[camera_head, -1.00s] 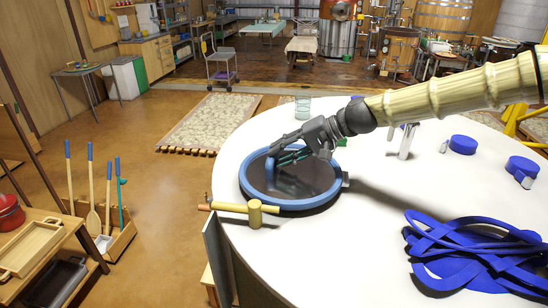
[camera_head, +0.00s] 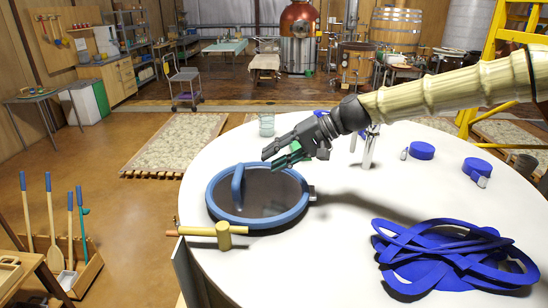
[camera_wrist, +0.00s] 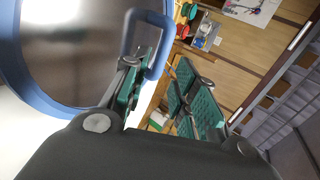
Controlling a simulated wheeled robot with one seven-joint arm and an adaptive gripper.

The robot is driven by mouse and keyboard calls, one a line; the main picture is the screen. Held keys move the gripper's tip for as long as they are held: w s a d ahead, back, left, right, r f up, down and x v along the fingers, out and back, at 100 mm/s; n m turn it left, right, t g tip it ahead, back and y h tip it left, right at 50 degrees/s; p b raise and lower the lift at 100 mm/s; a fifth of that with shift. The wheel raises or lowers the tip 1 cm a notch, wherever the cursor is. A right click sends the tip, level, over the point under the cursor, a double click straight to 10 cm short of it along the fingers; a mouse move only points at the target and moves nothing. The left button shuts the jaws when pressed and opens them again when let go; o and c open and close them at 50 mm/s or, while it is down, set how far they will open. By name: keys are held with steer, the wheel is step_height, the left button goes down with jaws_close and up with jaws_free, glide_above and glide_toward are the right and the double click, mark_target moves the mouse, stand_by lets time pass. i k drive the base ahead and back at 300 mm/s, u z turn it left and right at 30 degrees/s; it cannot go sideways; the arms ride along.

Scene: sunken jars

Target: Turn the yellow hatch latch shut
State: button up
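The round hatch has a blue rim (camera_head: 275,221), a dark glossy lid and an upright blue handle (camera_head: 237,190) on its left part. It lies flat on the white tabletop. The yellow latch (camera_head: 224,237) is at the hatch's front-left rim, its bar pointing left past the table edge. My gripper (camera_head: 270,160) is open and empty above the hatch's back right, apart from the handle and latch. In the wrist view its two green-padded fingers (camera_wrist: 165,95) are spread. The handle (camera_wrist: 127,35) shows near the left finger there; the latch is out of that view.
A heap of blue straps (camera_head: 450,262) lies at the table's front right. Blue round lids (camera_head: 422,151), a metal cylinder (camera_head: 370,150) and a glass jar (camera_head: 266,125) stand farther back. A grey panel (camera_head: 187,275) hangs at the table's left edge. The tabletop right of the hatch is mostly clear.

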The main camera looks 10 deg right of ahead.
mark_target(223, 231)
steer(key=k, duration=1.5)
